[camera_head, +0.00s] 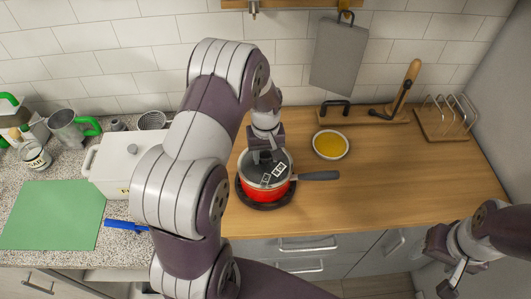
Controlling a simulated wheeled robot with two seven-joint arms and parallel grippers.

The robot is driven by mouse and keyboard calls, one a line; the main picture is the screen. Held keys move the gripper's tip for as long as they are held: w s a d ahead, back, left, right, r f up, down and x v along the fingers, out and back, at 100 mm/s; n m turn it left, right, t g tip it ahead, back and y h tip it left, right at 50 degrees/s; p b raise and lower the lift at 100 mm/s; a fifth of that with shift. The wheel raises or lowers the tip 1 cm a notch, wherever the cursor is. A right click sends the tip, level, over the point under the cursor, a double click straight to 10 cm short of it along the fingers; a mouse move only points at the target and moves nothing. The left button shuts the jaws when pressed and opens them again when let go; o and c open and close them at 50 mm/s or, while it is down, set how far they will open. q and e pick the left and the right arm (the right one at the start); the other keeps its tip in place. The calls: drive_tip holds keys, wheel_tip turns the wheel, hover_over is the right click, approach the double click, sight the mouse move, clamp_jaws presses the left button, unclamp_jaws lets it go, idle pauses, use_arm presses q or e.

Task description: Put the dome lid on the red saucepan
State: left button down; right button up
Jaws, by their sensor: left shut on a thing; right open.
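The red saucepan (262,194) stands on a dark round trivet (250,204) on the wooden counter, its dark handle (319,176) pointing right. The dark dome lid (279,162) is over the saucepan's mouth, roughly lined up with its rim. I cannot tell whether it rests fully on the rim or is slightly above it. My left gripper (262,158) points down from above and is shut on the top of the lid, hiding the grip point. My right gripper (453,280) is open and empty at the lower right, off the counter's front edge.
A plate with yellow contents (330,145) lies right of the saucepan. A white bin (120,166), a blue-handled tool (123,226) and a green mat (52,215) are at the left. A wooden rack (445,122) stands at the back right.

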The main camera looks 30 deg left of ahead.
use_arm(q)
drive_tip(key=shift+f, duration=0.3)
idle(0.5)
drive_tip(key=c, duration=0.5)
unclamp_jaws()
drive_tip(key=shift+r, duration=0.25)
wheel_tip(320, 180, up, 12)
drive_tip(key=b, duration=0.2)
drive_tip(key=shift+r+b, duration=0.1)
drive_tip(key=shift+b, duration=0.25)
